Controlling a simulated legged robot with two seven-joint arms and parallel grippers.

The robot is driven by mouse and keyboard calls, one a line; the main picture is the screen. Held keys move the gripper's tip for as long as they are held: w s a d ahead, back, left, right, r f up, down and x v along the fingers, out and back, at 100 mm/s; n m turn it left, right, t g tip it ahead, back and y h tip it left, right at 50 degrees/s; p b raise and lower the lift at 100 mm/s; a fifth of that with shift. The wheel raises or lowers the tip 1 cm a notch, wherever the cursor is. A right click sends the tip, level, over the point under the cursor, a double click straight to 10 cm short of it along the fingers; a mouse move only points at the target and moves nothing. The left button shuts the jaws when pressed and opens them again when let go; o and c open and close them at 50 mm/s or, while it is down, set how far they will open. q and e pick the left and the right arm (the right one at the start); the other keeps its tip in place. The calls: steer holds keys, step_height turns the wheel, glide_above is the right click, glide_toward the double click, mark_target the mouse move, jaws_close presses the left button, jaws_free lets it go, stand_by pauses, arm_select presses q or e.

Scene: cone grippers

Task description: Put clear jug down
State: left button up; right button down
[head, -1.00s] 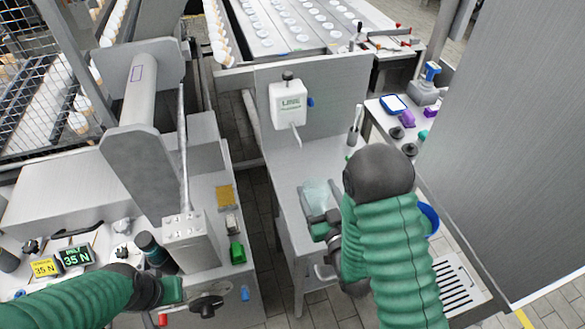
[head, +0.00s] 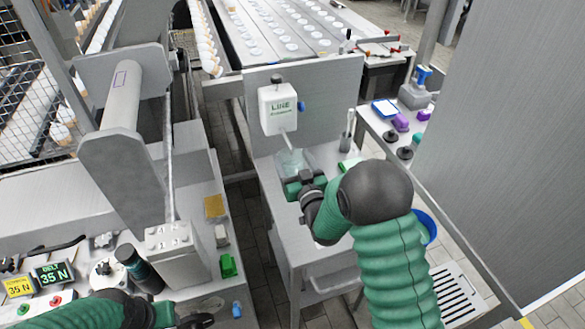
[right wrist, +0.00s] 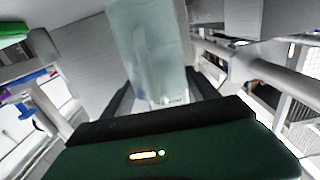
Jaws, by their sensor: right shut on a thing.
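The clear jug (head: 291,160) is a pale, see-through vessel at the grey steel stand, just below the spout of the white dispenser (head: 279,108). My right gripper (head: 303,182) is shut on the jug from the near side. In the right wrist view the jug (right wrist: 150,50) stands between the fingers and looks slightly tilted in the picture. Whether its base touches the steel surface is hidden by the gripper. My left gripper (head: 180,318) is at the bottom edge, partly cut off, and its fingers are not clear.
The steel work surface (head: 262,178) is bare to the left of the jug. A brush-like tool (head: 348,135) and a green item stand to its right. A side table (head: 375,125) holds purple and black items. A blue bucket (head: 428,228) is beside my right arm.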

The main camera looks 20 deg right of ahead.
step_height(320, 180, down, 3)
steer(key=shift+f, duration=0.2)
steer(key=shift+c, duration=1.1)
jaws_free()
steer(key=s, duration=1.2)
steer(key=shift+d+b, duration=0.25)
steer(key=shift+b, duration=0.1)
